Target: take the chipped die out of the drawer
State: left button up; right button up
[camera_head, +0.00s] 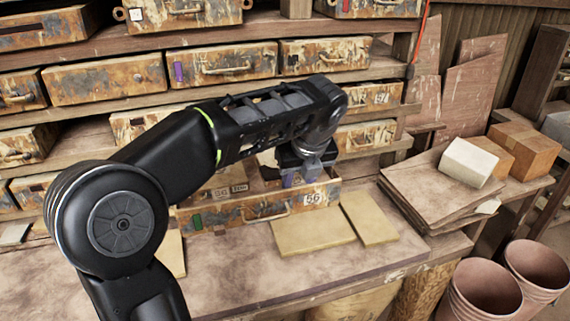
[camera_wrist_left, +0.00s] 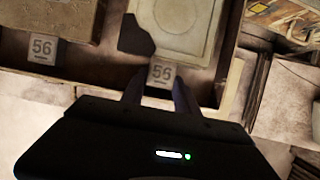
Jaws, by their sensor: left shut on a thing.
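The open drawer (camera_head: 240,215) has a worn, rust-stained front with a 56 tag and a green mark. In the wrist view, a pale die (camera_wrist_left: 185,25) with a dark, missing-looking corner at its lower left lies within the drawer's walls (camera_wrist_left: 233,90). A small 56 tag (camera_wrist_left: 163,74) sits at its near edge, between my left gripper's fingers (camera_wrist_left: 156,92). My left gripper (camera_head: 303,170) is shut on the die and reaches down at the drawer's right part. It hides part of the die in the head view. My right gripper is not in view.
A second tagged plate (camera_wrist_left: 55,18) lies beside the die in the drawer. Two tan slabs (camera_head: 312,232) (camera_head: 370,217) lie on the bench before and beside the drawer. Shelves of shut drawers (camera_head: 222,65) rise behind. Stacked boards (camera_head: 425,185) bear a white block (camera_head: 468,163) at right.

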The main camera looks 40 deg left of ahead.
pick_arm(q)
grip_shut()
jog(key=shift+r, duration=0.1)
dwell(0.6)
